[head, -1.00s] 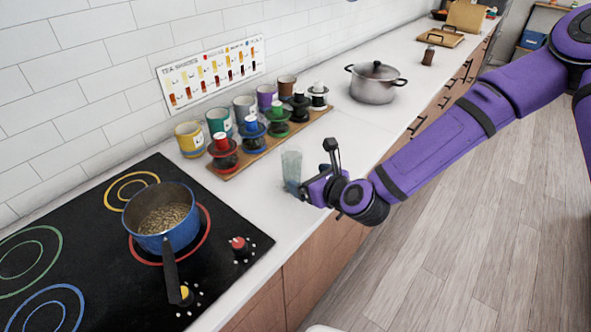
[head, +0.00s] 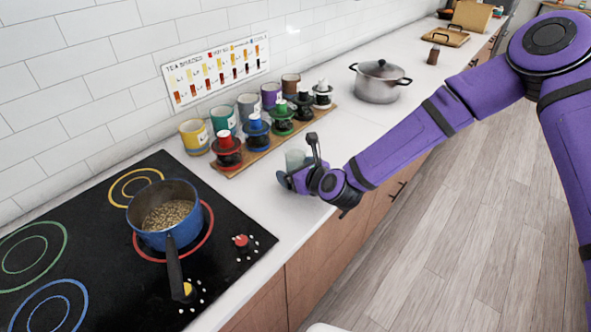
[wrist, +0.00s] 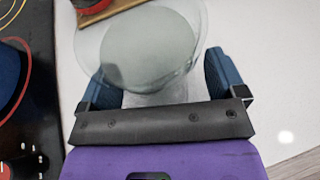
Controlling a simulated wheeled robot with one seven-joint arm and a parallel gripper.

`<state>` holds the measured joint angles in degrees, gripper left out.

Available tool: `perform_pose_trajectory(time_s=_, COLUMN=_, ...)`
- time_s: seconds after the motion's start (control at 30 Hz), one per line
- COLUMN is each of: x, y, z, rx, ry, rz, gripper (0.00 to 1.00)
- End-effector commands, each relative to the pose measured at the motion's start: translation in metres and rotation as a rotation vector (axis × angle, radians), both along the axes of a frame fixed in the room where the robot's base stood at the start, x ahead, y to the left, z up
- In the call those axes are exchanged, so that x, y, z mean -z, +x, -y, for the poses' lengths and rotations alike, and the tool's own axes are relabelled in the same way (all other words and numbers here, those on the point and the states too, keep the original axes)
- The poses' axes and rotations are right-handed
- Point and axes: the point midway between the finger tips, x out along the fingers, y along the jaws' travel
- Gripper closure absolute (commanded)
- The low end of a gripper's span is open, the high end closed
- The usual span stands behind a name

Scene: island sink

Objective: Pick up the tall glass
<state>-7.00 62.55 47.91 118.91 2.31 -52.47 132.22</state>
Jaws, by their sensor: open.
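The tall glass (head: 294,159) is clear and stands upright on the white counter, right of the stove. In the head view my gripper hides most of its lower part. In the wrist view the glass (wrist: 145,45) lies ahead of my gripper, its round rim large in the picture. My gripper (head: 289,180) is low over the counter at the glass. In the wrist view the two blue fingers of my gripper (wrist: 160,75) are apart, one on each side of the glass. I cannot tell whether either finger touches it.
A wooden board (head: 262,148) with several cups and coloured stands is close behind the glass. A blue pot (head: 165,240) sits on the black stove (head: 95,280) at the left. A lidded steel pot (head: 378,90) stands farther back. The counter right of the glass is clear.

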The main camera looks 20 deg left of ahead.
Motion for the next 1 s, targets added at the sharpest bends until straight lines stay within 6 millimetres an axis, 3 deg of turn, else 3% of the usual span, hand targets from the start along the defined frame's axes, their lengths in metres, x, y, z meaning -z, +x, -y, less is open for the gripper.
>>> perform_pose_trajectory(time_s=0.03, x=0.0, y=0.0, z=0.0, rx=0.0, ry=0.0, rz=0.0, gripper=0.1)
perform_pose_trajectory(time_s=0.3, x=0.0, y=0.0, z=0.0, rx=0.0, ry=0.0, rz=0.0, gripper=0.69)
perform_pose_trajectory(time_s=1.0, x=-0.012, y=0.0, z=0.0, rx=0.0, ry=0.0, rz=0.001, gripper=0.69)
